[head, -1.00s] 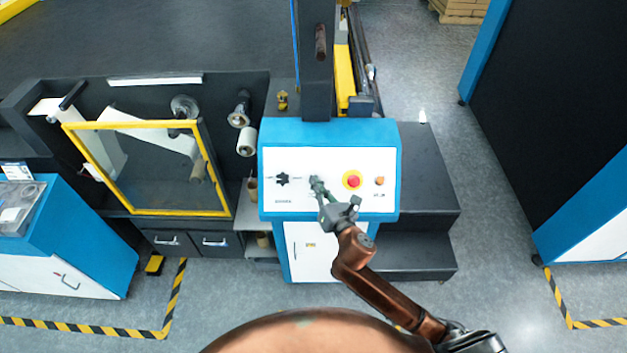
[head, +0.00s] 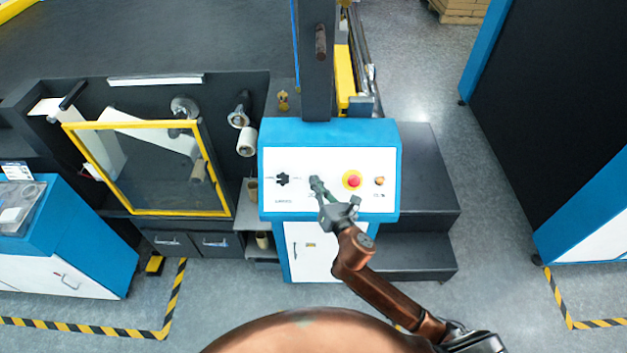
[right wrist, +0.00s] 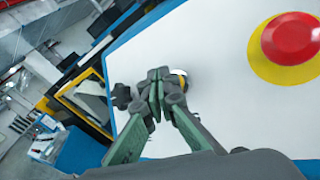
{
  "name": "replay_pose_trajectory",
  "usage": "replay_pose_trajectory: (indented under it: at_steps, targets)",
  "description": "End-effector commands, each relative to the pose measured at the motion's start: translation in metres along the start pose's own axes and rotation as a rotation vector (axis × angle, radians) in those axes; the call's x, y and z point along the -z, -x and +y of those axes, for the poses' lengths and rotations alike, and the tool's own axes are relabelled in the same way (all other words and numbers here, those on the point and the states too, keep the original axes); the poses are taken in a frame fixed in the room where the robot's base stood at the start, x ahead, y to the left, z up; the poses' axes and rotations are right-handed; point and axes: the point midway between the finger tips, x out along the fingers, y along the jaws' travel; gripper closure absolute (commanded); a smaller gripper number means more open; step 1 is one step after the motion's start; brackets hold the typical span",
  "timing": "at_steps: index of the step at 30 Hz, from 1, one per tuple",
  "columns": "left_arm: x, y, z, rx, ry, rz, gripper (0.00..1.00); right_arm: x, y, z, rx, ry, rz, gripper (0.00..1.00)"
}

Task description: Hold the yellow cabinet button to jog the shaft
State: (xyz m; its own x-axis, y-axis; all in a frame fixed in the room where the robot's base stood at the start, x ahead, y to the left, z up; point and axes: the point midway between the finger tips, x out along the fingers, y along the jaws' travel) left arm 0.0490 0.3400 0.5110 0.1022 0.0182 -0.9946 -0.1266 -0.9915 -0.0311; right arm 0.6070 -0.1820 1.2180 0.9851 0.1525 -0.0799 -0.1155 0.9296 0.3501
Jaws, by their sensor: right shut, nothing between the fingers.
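The cabinet's white control panel (head: 335,203) faces me in a blue frame. My right gripper (head: 317,184) is shut and empty, its fingertips at the panel between the black knob and the red button. In the right wrist view, the closed fingertips (right wrist: 158,80) are over a small round button (right wrist: 181,76), showing only a pale and yellowish rim. The fingers hide most of this button, and I cannot tell whether it is pressed in. In the head view the gripper covers it. My left gripper is not in view.
A red mushroom button (head: 352,181) on a yellow ring is just right of the gripper, with a small orange button (head: 379,181) beyond it. A black star knob (head: 283,179) is to the left. A yellow-framed clear guard (head: 150,212) stands further left.

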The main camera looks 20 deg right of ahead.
Motion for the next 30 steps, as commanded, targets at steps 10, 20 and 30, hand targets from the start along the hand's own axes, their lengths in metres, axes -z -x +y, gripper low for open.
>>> replay_pose_trajectory:
  at_steps: [10,20,30]
  targets:
    - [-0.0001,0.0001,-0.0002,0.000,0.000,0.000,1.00,0.0027,-0.0034,-0.0026,0.000,0.000,0.001,1.00]
    - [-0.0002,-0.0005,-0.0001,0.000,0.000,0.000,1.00,0.0036,-0.0045,-0.0036,0.000,0.000,0.001,1.00]
    - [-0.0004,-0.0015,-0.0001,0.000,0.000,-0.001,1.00,0.0058,-0.0072,-0.0057,0.001,0.001,0.001,1.00]
